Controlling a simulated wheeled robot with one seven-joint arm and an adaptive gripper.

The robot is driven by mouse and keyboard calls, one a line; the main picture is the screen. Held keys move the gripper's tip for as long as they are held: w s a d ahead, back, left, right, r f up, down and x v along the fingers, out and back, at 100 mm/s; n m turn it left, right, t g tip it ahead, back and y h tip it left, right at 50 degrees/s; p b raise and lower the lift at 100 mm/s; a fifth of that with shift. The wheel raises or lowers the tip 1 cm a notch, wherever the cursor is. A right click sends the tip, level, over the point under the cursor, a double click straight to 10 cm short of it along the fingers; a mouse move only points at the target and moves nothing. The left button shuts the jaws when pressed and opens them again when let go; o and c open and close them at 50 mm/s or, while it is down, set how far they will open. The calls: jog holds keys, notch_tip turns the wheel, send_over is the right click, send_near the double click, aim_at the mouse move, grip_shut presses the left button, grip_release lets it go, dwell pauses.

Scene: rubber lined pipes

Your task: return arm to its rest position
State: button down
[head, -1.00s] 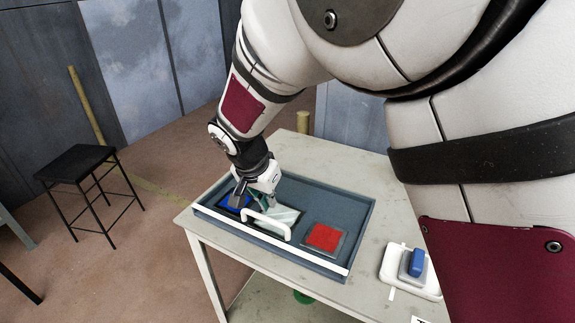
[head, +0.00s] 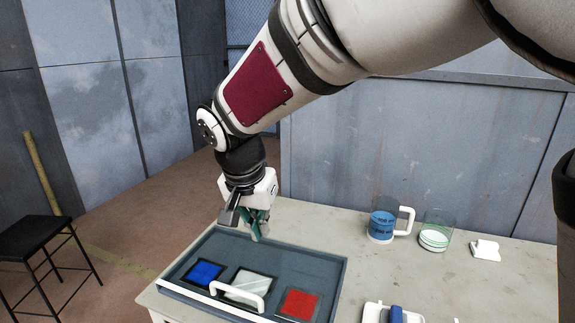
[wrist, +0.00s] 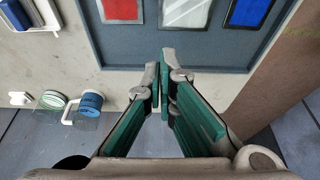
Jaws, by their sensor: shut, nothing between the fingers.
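My gripper (head: 254,228) hangs above the back edge of a grey-blue tray (head: 318,262), pointing down, with nothing in it. In the wrist view my gripper (wrist: 164,90) shows its green-lined fingers with the tips together. The tray holds a blue square (head: 204,272), a pale glassy square (head: 247,284) and a red square (head: 299,303). A white handle (head: 240,291) stands at the tray's front side. My arm is stretched out over the table from the upper right.
On the table (head: 400,262) stand a blue-filled mug (head: 383,222), a clear glass with a white and green base (head: 434,238) and a small white piece (head: 486,250). A blue block (head: 396,314) is at the front. A black stool (head: 35,236) stands left. Grey wall panels rise behind.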

jog(key=s+d+r+n+y+p, duration=0.1)
jog(key=s+d+r, duration=0.35)
jog(key=d, duration=0.45)
jog(key=s+d+r, duration=0.3)
jog(key=s+d, duration=0.3)
jog(key=d, duration=0.3)
jog(key=s+d+n, duration=0.1)
jog(key=s+d, duration=0.3)
jog(key=s, duration=0.3)
jog(key=s+d+n+p, duration=0.1)
jog(key=s+d, duration=0.3)
jog(key=s, duration=0.4)
jog(key=shift+d+f+t+p, duration=0.2)
jog(key=shift+f+t+p, duration=0.1)
jog(key=shift+f, duration=0.1)
